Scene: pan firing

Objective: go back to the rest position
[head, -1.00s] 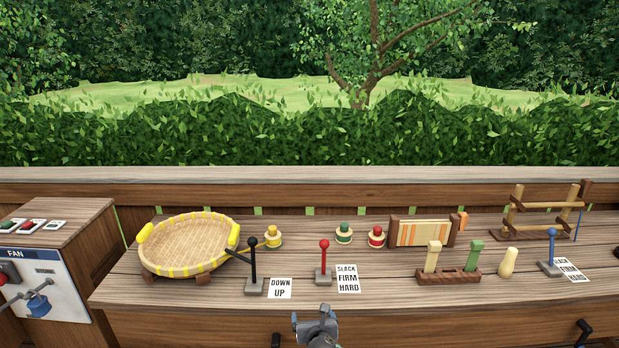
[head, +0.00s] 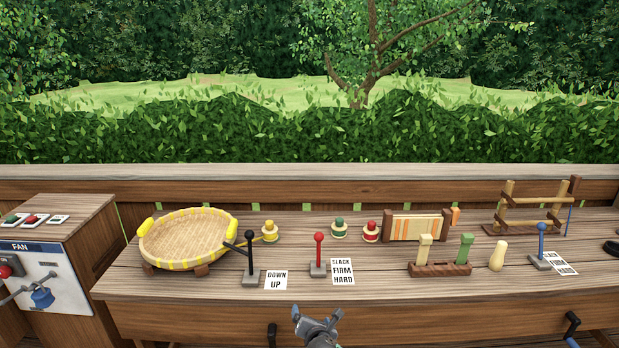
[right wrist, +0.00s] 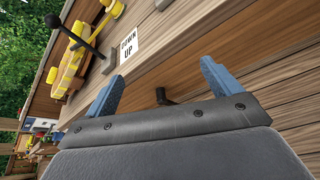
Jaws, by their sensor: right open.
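My right gripper (head: 318,322) shows at the bottom middle of the head view, in front of the workbench's front edge and below the red-knobbed lever (head: 318,255). In the right wrist view its two blue fingers (right wrist: 160,85) are spread apart with nothing between them. Beyond them are the bench front and a small dark handle (right wrist: 163,97). My left gripper is not in view.
The bench (head: 390,278) carries a round woven tray (head: 188,238), a black lever (head: 250,255), spools (head: 339,228), a framed panel (head: 417,228), a block with pegs (head: 440,268) and a blue lever (head: 541,245). A fan box (head: 45,282) stands at left.

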